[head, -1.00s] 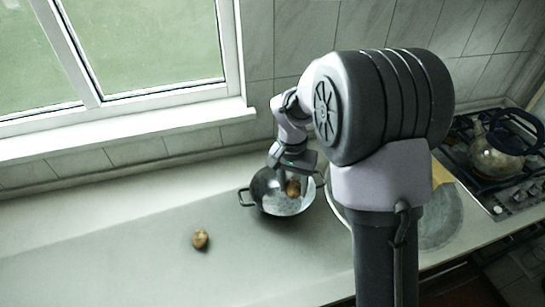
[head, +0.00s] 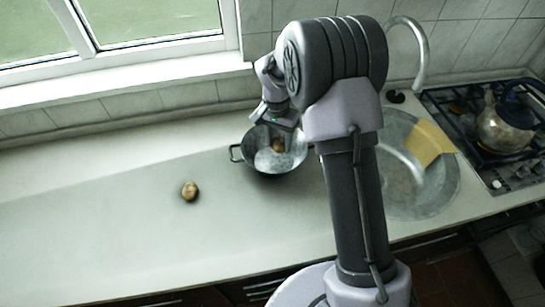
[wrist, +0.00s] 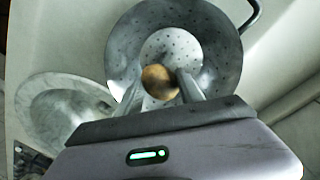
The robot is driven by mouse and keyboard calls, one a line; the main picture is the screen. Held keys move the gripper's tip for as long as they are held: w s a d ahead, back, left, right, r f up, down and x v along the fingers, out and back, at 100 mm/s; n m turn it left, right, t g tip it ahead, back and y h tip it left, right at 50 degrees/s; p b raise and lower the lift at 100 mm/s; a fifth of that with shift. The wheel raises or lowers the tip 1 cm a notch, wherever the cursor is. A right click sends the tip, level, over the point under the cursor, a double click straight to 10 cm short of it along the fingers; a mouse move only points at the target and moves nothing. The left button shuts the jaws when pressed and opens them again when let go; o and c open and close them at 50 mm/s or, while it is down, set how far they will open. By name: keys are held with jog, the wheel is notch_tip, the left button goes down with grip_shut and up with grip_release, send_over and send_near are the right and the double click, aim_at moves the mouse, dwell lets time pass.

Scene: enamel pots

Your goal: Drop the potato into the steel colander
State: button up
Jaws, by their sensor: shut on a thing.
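The steel colander (head: 288,164) stands upright on the counter, a grey bowl with dark side handles. It also fills the upper middle of the wrist view (wrist: 122,45), where its holes show. My gripper (head: 276,136) is over the colander, fingers pointing down into its opening. In the wrist view my gripper (wrist: 160,76) is shut on a brown potato (wrist: 160,83), one finger on each side. The held potato (head: 278,146) shows within the colander's outline in the head view. I cannot tell its exact height above the colander's bottom.
Another brown potato-like item (head: 189,191) lies alone on the counter, left of the colander. A round sink (head: 440,190) with a tan board (head: 428,143) and a tap (head: 422,55) is at right. A kettle (head: 505,125) sits on the hob. The left counter is mostly clear.

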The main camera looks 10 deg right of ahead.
jog(key=shift+r, duration=0.1)
jog(key=o, duration=1.5)
jog(key=r+p, duration=0.1)
jog(key=r, duration=0.4)
jog(key=r+p, duration=0.2)
jog(key=r, duration=0.4)
jog(key=r+p, duration=0.2)
jog(key=r, duration=0.4)
jog(key=shift+w+a+r, duration=0.2)
jog(key=shift+w+a, duration=0.1)
jog(key=shift+a, duration=0.1)
jog(key=s+a+r+n+t+y+b, duration=0.1)
jog(key=s+r+t+b, duration=0.15)
jog(key=s, duration=0.55)
jog(key=s+r+n+t+y+b, duration=0.1)
jog(key=s+r+b, duration=0.25)
jog(key=s, duration=0.45)
jog(key=s+f+t+b, duration=0.1)
jog(key=s+f, duration=0.1)
jog(key=s, duration=0.2)
jog(key=s+a+f+t+b, duration=0.1)
jog(key=s+b, duration=0.1)
jog(key=s, duration=0.2)
jog(key=s+f+n+t+b, duration=0.1)
jog(key=s+f, duration=0.1)
jog(key=s, duration=0.2)
jog(key=shift+s+a+f+y, duration=0.3)
jog(key=shift+s+a+f, duration=0.05)
jog(key=shift+s+a, duration=0.05)
